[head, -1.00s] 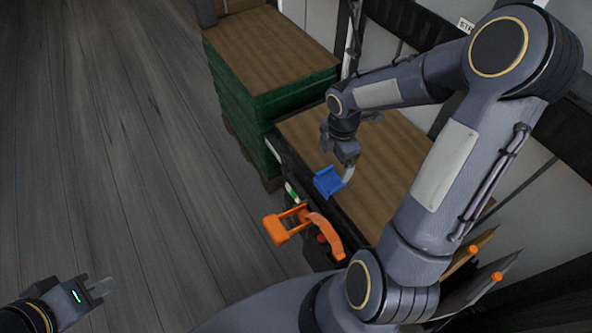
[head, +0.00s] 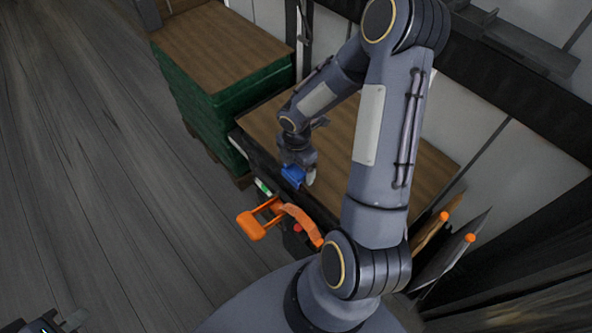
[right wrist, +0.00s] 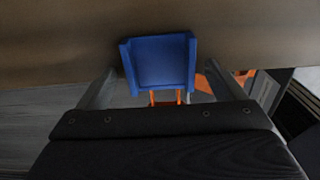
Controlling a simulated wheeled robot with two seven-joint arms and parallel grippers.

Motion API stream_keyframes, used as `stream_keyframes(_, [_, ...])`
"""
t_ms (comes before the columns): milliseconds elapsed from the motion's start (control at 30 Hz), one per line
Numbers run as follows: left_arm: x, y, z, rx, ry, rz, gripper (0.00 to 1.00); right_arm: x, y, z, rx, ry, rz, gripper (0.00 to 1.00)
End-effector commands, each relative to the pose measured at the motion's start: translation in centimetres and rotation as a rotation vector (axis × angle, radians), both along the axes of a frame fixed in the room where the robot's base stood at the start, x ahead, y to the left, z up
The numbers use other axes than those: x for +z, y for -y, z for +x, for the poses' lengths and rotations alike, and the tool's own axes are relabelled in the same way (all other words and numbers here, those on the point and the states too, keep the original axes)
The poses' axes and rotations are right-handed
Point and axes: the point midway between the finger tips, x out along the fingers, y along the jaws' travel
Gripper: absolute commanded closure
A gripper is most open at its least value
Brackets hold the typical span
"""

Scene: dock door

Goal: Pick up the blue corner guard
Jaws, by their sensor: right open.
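The blue corner guard (head: 291,174) lies near the front edge of the brown table top. It also shows in the right wrist view (right wrist: 161,62) as a blue piece with raised side walls. My right gripper (head: 300,178) is right at the guard, partly covering it in the head view. In the right wrist view its two fingers are apart, one on each side of the guard, with a gap showing on both sides. My left gripper (head: 72,321) is at the bottom left corner, mostly cut off, far from the guard.
An orange-handled device (head: 262,220) stands at the table's (head: 345,160) front edge, close to the guard. A green stack with a brown top (head: 215,50) stands behind left. Orange-tipped boards (head: 440,235) lean at the right. The floor at left is clear.

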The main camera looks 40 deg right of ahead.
Motion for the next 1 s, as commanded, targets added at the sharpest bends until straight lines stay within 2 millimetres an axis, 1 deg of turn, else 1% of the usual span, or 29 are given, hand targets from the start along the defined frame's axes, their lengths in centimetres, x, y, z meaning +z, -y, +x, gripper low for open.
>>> stream_keyframes(33, [0.0, 0.0, 0.0, 0.0, 0.0, 0.0, 1.0, 0.0, 0.0, 0.0, 0.0, 0.0, 0.0, 0.12])
stream_keyframes(67, [0.0, 0.0, 0.0, 0.0, 0.0, 0.0, 1.0, 0.0, 0.0, 0.0, 0.0, 0.0, 0.0, 0.16])
stream_keyframes(400, [0.0, 0.0, 0.0, 0.0, 0.0, 0.0, 1.0, 0.0, 0.0, 0.0, 0.0, 0.0, 0.0, 0.6])
stream_keyframes(633, [0.0, 0.0, 0.0, 0.0, 0.0, 0.0, 1.0, 0.1, 0.0, 0.0, 0.0, 0.0, 0.0, 0.6])
stream_keyframes(767, [0.2, 0.0, 0.0, 0.0, 0.0, 0.0, 1.0, 0.7, 0.0, 0.1, -0.001, 0.001, -0.001, 0.6])
stream_keyframes(867, [0.4, 0.0, 0.0, 0.0, 0.0, 0.0, 1.0, 1.7, 0.0, 0.1, -0.001, 0.003, -0.001, 0.6])
stream_keyframes(967, [0.7, 0.0, 0.0, 0.0, 0.0, 0.0, 1.0, 3.4, 0.0, 0.1, -0.001, 0.004, -0.001, 0.6])
stream_keyframes(1000, [0.6, 0.0, 0.0, 0.0, 0.0, 0.0, 1.0, 4.0, -0.3, -0.3, 0.001, 0.004, -0.002, 0.6])
